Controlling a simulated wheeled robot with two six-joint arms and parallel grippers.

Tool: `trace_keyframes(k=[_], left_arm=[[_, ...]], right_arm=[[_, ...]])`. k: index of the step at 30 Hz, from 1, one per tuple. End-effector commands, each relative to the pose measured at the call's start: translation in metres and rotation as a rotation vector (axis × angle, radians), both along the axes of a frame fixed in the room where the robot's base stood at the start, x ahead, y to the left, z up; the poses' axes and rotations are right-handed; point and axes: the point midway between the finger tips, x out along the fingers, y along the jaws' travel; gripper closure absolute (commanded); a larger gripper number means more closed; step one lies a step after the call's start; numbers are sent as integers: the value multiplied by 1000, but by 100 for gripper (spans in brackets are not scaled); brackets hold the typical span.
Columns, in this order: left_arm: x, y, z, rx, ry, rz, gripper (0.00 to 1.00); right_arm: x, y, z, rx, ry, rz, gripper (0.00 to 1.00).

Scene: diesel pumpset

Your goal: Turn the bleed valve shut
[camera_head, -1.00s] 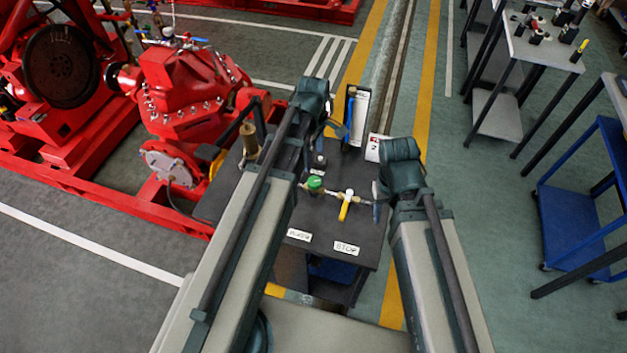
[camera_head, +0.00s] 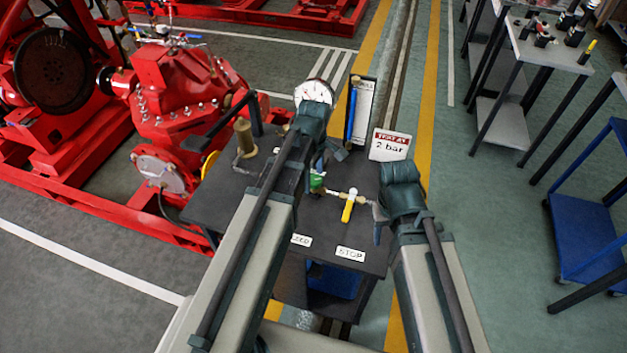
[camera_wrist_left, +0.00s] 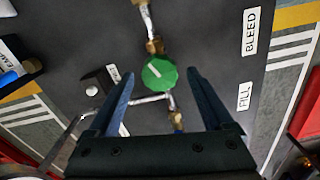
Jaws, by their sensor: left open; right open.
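A green round valve knob (camera_head: 317,181) sits on brass and silver piping on the dark bench top (camera_head: 330,222). A valve with a yellow lever (camera_head: 349,205) stands to its right. In the left wrist view the green knob (camera_wrist_left: 160,74) has a pale mark and lies between the fingertips of my open left gripper (camera_wrist_left: 157,80); contact cannot be told. A BLEED label (camera_wrist_left: 251,31) and a FILL label (camera_wrist_left: 245,96) lie beside it. In the head view my left gripper (camera_head: 318,163) partly covers the knob. My right gripper (camera_head: 379,217) is open, right of the yellow lever.
A pressure gauge (camera_head: 314,93) and a "TEST AT 2 bar" sign (camera_head: 390,145) stand at the bench's back. A STOP label (camera_head: 350,254) is at the front. A brass cylinder (camera_head: 245,139) stands left. A red pump (camera_head: 180,85) is beyond; a blue trolley (camera_head: 583,226) is right.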

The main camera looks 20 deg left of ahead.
Motion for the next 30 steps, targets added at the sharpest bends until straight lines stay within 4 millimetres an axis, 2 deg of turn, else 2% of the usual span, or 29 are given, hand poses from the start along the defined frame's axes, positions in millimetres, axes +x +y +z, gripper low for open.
trace_keyframes(k=[6,7,18,21,30], left_arm=[[0,0,0,0,0,0,15],[0,0,0,0,0,0,19],[0,0,0,0,0,0,85],[0,0,0,0,0,0,100],[0,0,0,0,0,-53,100]], right_arm=[[0,0,0,0,0,0,50],[0,0,0,0,0,0,50],[0,0,0,0,0,0,50],[0,0,0,0,0,0,50],[0,0,0,0,0,0,50]])
